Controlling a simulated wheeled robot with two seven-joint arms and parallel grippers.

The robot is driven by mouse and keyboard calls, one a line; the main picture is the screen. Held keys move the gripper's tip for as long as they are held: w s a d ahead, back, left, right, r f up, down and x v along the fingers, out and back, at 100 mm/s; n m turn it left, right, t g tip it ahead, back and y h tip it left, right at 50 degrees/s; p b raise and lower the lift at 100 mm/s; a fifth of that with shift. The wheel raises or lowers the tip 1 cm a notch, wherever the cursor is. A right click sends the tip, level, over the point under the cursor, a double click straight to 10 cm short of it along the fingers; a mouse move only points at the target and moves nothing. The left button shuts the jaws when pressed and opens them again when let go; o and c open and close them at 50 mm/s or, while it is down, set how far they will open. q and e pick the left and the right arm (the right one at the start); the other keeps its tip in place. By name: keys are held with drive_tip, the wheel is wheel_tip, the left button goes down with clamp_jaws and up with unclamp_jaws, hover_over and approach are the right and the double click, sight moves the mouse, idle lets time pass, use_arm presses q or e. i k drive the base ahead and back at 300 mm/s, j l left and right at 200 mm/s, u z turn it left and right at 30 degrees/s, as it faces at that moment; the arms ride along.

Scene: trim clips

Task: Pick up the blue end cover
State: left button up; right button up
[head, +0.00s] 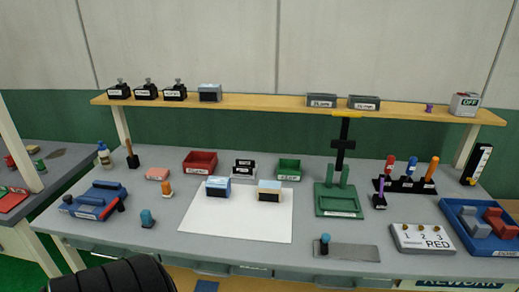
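A small blue block with a dark front face (217,188) sits on the white mat (245,225) in the middle of the bench. It looks like the blue end cover, but its label is too small to read. A light-blue-topped block (210,92) also stands on the shelf. Neither of my grippers is in view.
A red bin (200,162) and a green bin (288,169) stand behind the mat. The mat's front is clear.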

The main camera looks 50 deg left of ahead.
sight(215, 186)
drive_tip(key=u, duration=1.95)
drive_tip(key=z, duration=0.6)
drive_tip(key=j+z, duration=0.4)
drive_tip(key=k+j+z, duration=0.2)
drive_tip(key=z, duration=0.2)
drive_tip(key=k+j+z, duration=0.15)
drive_tip(key=j+z, duration=0.2)
